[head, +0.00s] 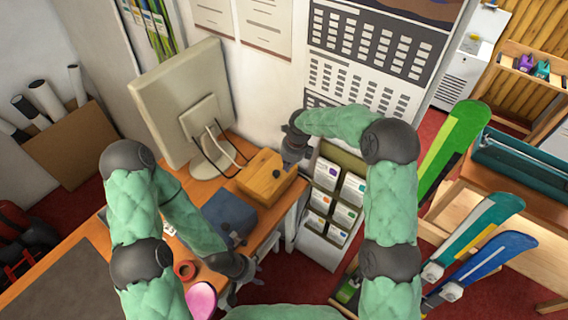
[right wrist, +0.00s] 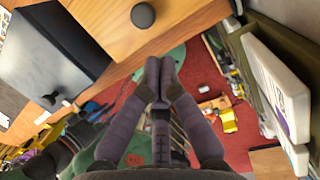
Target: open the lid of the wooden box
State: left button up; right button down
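The wooden box (head: 258,184) stands on the desk beside the monitor, its lid lying flat and closed as far as I can see. A dark round knob (head: 277,174) is on it. In the right wrist view the box (right wrist: 105,28) is at the top edge, with the knob (right wrist: 143,15) on its face. My right gripper (head: 292,158) is beside the right end of the box. Its fingertips (right wrist: 159,66) are together and empty, apart from the box in the wrist view. My left gripper (head: 247,280) is low, near the desk's front edge, its fingers apart and empty.
A dark blue-grey box (head: 230,216) sits just left of the wooden box. The monitor (head: 182,100) stands behind. A card rack (head: 322,247) is close on the right.

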aim_at(282, 180)
jog(key=f, duration=0.2)
jog(key=a+f, duration=0.1)
jog(key=f+p, duration=0.1)
jog(key=f, duration=0.1)
jog(key=shift+w+a+f, duration=0.2)
jog(key=shift+w+f, duration=0.05)
jog(key=shift+f, duration=0.4)
jog(key=shift+s+d+f, duration=0.1)
jog(key=shift+f, duration=0.5)
jog(key=shift+r, duration=0.2)
